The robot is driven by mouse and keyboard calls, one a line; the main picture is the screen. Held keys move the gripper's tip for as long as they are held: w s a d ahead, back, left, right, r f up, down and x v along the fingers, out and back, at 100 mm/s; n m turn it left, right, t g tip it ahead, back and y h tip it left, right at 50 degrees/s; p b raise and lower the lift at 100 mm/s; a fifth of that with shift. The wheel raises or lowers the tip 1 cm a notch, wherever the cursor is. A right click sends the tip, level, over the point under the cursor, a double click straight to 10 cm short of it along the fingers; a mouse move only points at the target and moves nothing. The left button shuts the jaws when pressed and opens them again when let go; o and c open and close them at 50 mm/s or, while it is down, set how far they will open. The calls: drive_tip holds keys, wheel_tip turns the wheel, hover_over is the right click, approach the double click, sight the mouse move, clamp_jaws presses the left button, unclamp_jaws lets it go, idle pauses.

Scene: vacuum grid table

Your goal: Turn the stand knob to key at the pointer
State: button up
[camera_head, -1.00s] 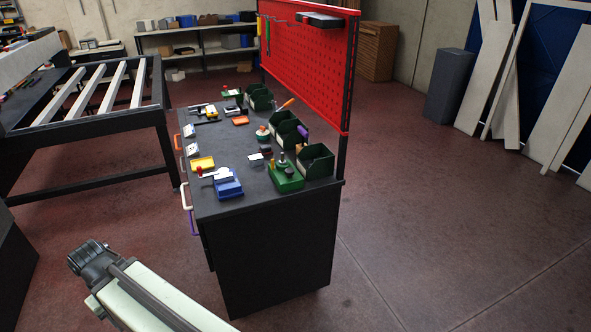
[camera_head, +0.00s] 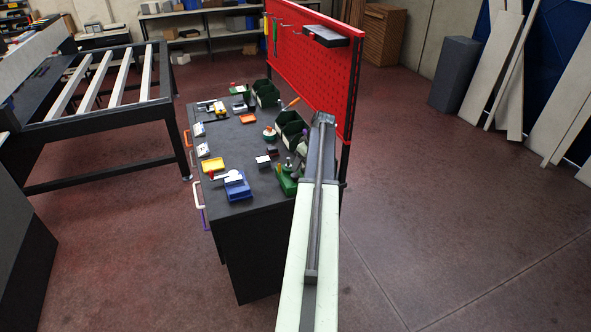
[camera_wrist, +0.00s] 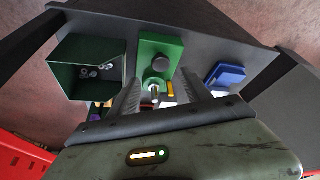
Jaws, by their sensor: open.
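A green stand (camera_head: 286,184) sits at the near right corner of the dark table, partly hidden by my arm in the head view. In the wrist view the green stand (camera_wrist: 150,48) carries a dark round knob (camera_wrist: 160,62). A pale metal post (camera_wrist: 154,90) and a small yellow piece (camera_wrist: 171,88) show nearer the gripper. My gripper (camera_wrist: 162,84) is open, its two fingers pointing towards the stand with the post and yellow piece between them in the picture. I cannot tell whether it touches anything. Markings and the pointer are too small to make out.
A dark green bin (camera_wrist: 83,55) with small parts stands left of the stand in the wrist view. A blue tray (camera_wrist: 226,75) lies to its right. The red pegboard (camera_head: 310,62) rises along the table's right side. Several small items, including a yellow tray (camera_head: 213,164), lie farther along the table.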

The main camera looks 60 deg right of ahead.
sight(295, 176)
drive_tip(key=b+x, duration=0.7)
drive_tip(key=shift+a+f, duration=0.1)
drive_tip(key=shift+f, duration=0.15)
drive_tip(key=shift+w+f+b, duration=0.3)
drive_tip(key=shift+r, duration=0.1)
clamp_jaws()
